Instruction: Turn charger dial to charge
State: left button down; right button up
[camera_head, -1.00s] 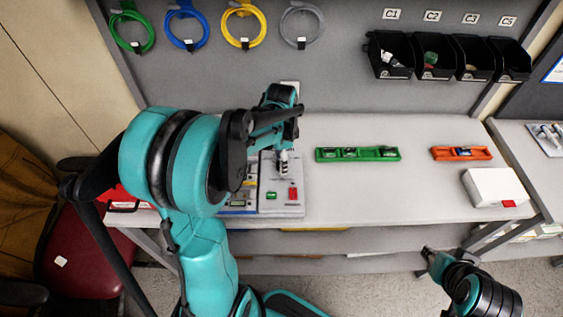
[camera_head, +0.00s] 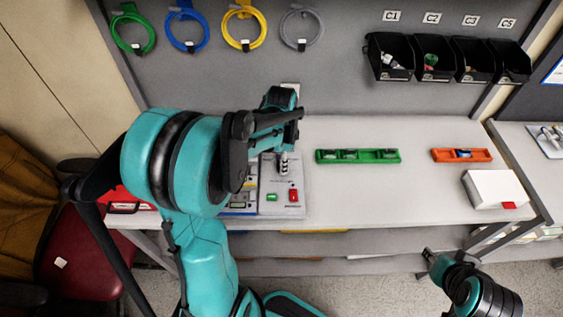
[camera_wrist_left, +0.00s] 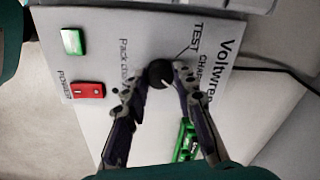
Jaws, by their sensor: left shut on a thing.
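The charger is a light grey box with printed panel (camera_head: 270,207) on the bench, under my left arm in the head view. Its black round dial (camera_wrist_left: 160,73) shows in the left wrist view, with a small pale mark on its face and the words TEST and CHARGE printed beside it. My left gripper (camera_wrist_left: 157,82) is shut on the dial, one finger at each side. In the head view the left gripper (camera_head: 284,166) points down onto the charger, and the dial is hidden there. My right gripper (camera_head: 430,257) is low at the right, away from the bench; its jaws are too small to judge.
A red power switch (camera_wrist_left: 88,90) and a green light (camera_wrist_left: 73,42) sit on the panel. A green tray (camera_head: 357,156) and an orange tray (camera_head: 461,155) lie to the right, with a white box (camera_head: 495,188). Black bins (camera_head: 433,57) hang above. The bench between is clear.

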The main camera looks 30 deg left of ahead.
pick_arm(q)
jog(key=n, duration=0.4)
jog(key=shift+n, duration=1.8)
jog(key=c, duration=1.2)
grip_release()
notch_tip(320, 180, up, 12)
